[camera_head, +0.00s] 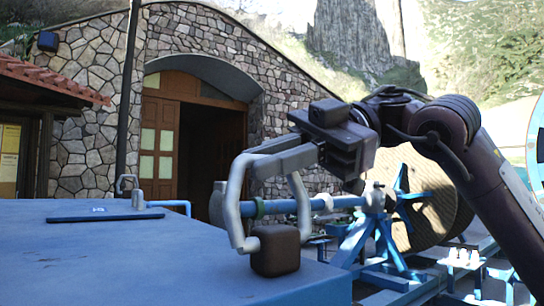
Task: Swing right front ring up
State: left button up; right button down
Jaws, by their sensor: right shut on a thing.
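A light grey ring (234,198) stands at the right front of the blue deck (130,255), near a brown block (275,250). It stands upright in front of the end of a blue shaft (290,206). My right gripper (255,163) reaches in from the right above the shaft and is shut on the top of the ring. The grey fingers and the ring have much the same colour, so the exact contact line is hard to see. My left gripper is not in view.
A large cable reel (420,190) with a blue star-shaped hub stands behind my right arm. A smaller grey fitting (138,198) and a dark flat bar (105,217) are on the deck's far left. The deck's front left is clear.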

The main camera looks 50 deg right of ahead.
jog(key=c, duration=1.4)
grip_release()
jog(key=shift+f, duration=0.35)
jog(key=shift+c, duration=0.2)
jog(key=shift+r, duration=0.1)
jog(key=shift+s+d+r, duration=0.2)
jog(key=shift+d, duration=0.25)
jog(key=b+v, duration=0.2)
jog(key=v, duration=0.4)
jog(key=shift+d, duration=0.3)
jog(key=shift+s+r, duration=0.1)
